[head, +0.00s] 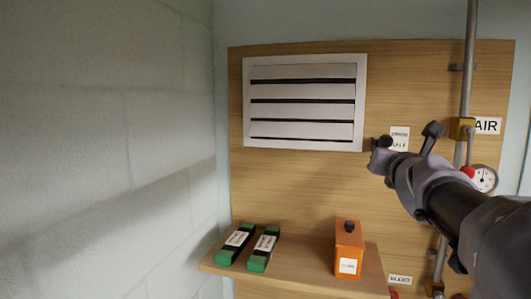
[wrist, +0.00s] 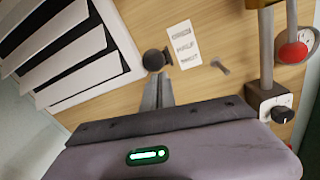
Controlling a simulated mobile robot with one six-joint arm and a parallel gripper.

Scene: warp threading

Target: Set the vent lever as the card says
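The white louvred vent (head: 303,146) is on the wooden board, with dark gaps between its slats; it also shows in the wrist view (wrist: 62,53). A dark round knob (head: 385,142), likely the vent lever's end, is right of the vent's lower corner and shows in the wrist view (wrist: 155,60). The card (head: 400,133) is right of the knob; its print in the wrist view (wrist: 183,44) is too blurred to read surely. My gripper (head: 377,163) has its fingers together, with the tips (wrist: 158,80) right at the knob. Contact cannot be told. The lever's shaft is hidden.
A shelf (head: 295,276) below holds two green-and-black packs (head: 236,244) and an orange box (head: 349,240). Right of the card are a vertical pipe (head: 469,45), a gauge (head: 486,178), a red knob (head: 467,172) and an AIR sign (head: 487,126).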

